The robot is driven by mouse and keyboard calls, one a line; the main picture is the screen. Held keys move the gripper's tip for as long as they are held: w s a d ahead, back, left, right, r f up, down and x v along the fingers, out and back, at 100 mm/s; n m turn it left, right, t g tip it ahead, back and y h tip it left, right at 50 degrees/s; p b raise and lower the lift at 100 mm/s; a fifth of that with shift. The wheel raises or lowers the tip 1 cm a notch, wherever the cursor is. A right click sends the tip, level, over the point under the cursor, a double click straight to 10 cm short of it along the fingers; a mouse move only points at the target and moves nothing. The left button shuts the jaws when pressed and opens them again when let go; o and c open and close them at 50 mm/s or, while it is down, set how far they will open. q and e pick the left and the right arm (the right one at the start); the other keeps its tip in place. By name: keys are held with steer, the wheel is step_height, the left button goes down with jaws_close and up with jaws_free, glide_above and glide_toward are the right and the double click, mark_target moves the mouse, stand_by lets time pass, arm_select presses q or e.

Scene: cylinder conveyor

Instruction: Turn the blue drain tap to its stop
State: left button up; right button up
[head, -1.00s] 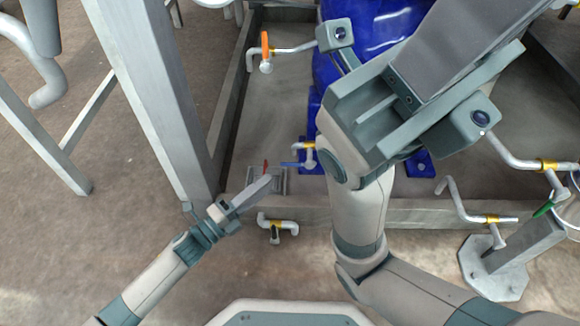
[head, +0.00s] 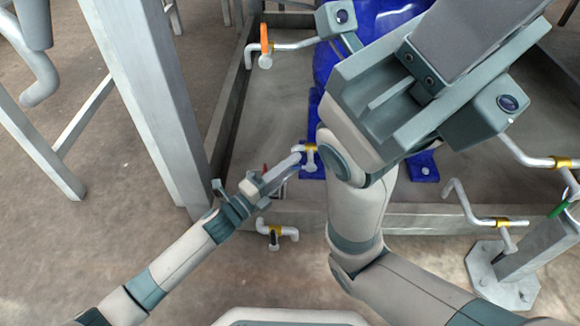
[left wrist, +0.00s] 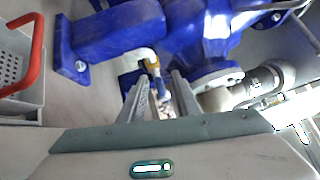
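The blue drain tap's handle (left wrist: 160,88) shows in the left wrist view between my left gripper's two fingers, below a yellow collar (left wrist: 153,70) on a pale bent pipe (left wrist: 143,54). In the head view the tap's pipe and yellow collar (head: 310,148) stand in front of the blue tank, and my left gripper (head: 296,160) hides the blue handle. The left gripper (left wrist: 160,80) is open, with a finger on either side of the handle; contact cannot be told. My right gripper (head: 440,65) is close to the head camera, and its fingertips run out of frame.
A red handle (left wrist: 30,50) on a grey box is left in the wrist view. An orange-handled tap (head: 265,45) stands at the back, and another yellow-collared tap (head: 275,232) is at the tray's front edge.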

arm_select(q)
jaws_close()
